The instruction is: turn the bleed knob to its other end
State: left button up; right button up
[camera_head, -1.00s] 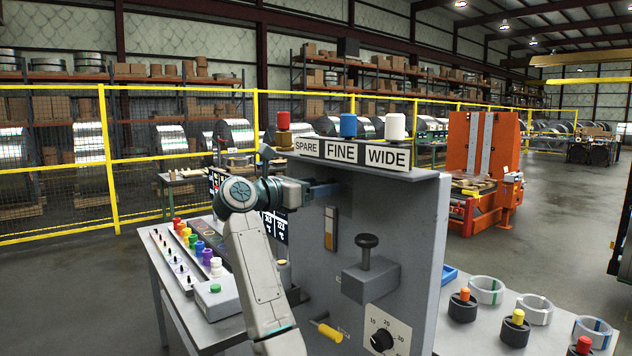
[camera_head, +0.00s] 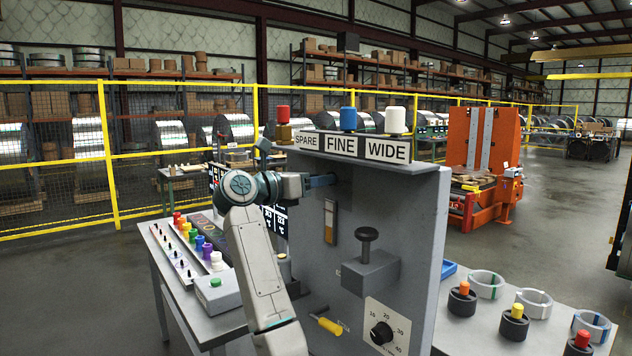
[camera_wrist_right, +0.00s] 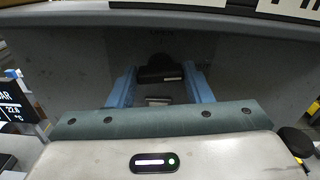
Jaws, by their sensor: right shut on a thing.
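The bleed knob (camera_wrist_right: 160,68) is a dark knob on the face of the grey panel (camera_wrist_right: 75,70). It shows between the two blue fingers in the right wrist view, with a pale mark on its front. My right gripper (camera_wrist_right: 162,90) is shut on it, one finger at each side. In the head view my right gripper (camera_head: 325,181) reaches the upper left part of the grey panel (camera_head: 415,225), and the knob is hidden behind it. The knob's exact angle cannot be told. My left gripper is not in view.
The panel also carries a black T-handle (camera_head: 367,240) on a block, a numbered dial (camera_head: 381,333) and a yellow-handled lever (camera_head: 328,325). Red, blue and white caps stand above its signs. A green-button box (camera_head: 213,293) is left; rings (camera_head: 487,284) and knobs lie right.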

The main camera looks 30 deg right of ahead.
jog(key=shift+w+f+n+p, duration=0.1)
jog(key=shift+n+p, duration=1)
jog(key=shift+n, duration=3)
jog(key=shift+w+n+p, duration=0.1)
jog(key=shift+n+p, duration=0.95)
jog(key=shift+n, duration=3.05)
jog(key=shift+f, duration=0.1)
jog(key=o, duration=1)
jog(key=shift+a, duration=0.1)
